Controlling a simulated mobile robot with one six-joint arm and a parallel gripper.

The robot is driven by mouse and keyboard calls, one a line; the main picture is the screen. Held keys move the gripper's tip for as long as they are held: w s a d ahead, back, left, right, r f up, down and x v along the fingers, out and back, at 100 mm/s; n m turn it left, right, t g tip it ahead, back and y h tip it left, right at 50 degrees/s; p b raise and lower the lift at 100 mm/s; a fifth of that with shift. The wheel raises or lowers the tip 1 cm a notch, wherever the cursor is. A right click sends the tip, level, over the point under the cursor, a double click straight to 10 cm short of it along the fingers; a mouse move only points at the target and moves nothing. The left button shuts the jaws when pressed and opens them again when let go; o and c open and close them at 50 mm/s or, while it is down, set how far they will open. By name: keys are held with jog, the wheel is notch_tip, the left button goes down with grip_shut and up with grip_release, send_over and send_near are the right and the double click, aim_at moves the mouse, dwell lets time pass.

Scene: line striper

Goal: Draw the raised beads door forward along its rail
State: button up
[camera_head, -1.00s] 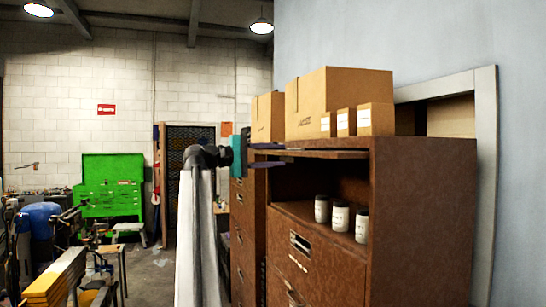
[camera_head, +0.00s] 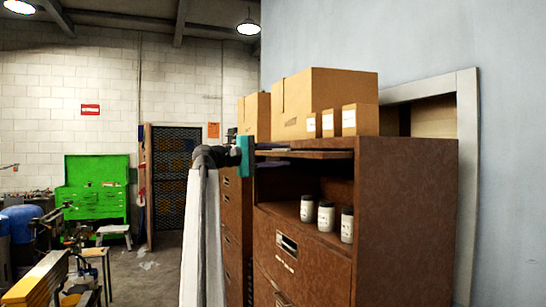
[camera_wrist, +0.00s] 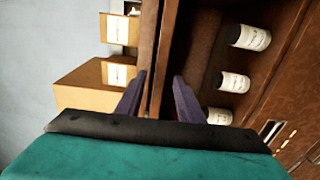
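The raised door (camera_head: 318,154) is a thin brown panel lying flat at the top of the brown cabinet's open compartment. In the wrist view its edge (camera_wrist: 156,75) runs as a narrow upright strip. My gripper (camera_head: 272,150) is at the front of this panel in the head view. In the wrist view my gripper (camera_wrist: 160,88) has its two purple fingers apart, one on each side of the strip, with small gaps showing. The fingertips are too small in the head view to judge contact. Below the door, white-labelled jars (camera_head: 326,215) stand in the open compartment.
Cardboard boxes (camera_head: 328,100) stand on the cabinet top (camera_head: 405,200), just above the door. A closed drawer front (camera_head: 300,265) lies below the compartment. Another brown cabinet (camera_head: 234,235) stands behind on the left. Open floor (camera_head: 150,275) shows to the left.

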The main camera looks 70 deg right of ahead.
jog(key=shift+x, duration=1.5)
jog(key=shift+c, duration=0.2)
grip_shut()
